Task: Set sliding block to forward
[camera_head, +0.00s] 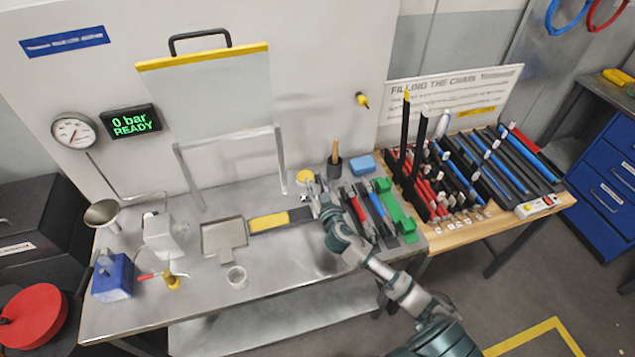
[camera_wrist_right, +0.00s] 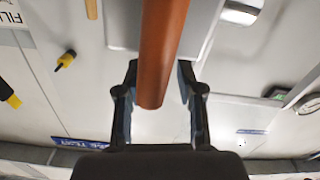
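A low slide unit (camera_head: 268,222) with a yellow top and a dark rail to its right lies on the steel bench; I cannot tell which part is the sliding block. My right gripper (camera_head: 316,190) is above the right end of this rail, and its arm comes in from the lower right. In the right wrist view, a reddish-brown cylindrical handle (camera_wrist_right: 160,55) runs between the two fingers of my right gripper (camera_wrist_right: 158,75). The fingers flank it closely; whether they press on it is unclear. What the handle joins is out of view. My left gripper is not in view.
A square metal tray (camera_head: 222,237), a small cup (camera_head: 237,277) and a blue block (camera_head: 112,277) stand to the left on the bench. A dark holder (camera_head: 334,167) with a wooden handle and green blocks (camera_head: 396,212) are close on the right.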

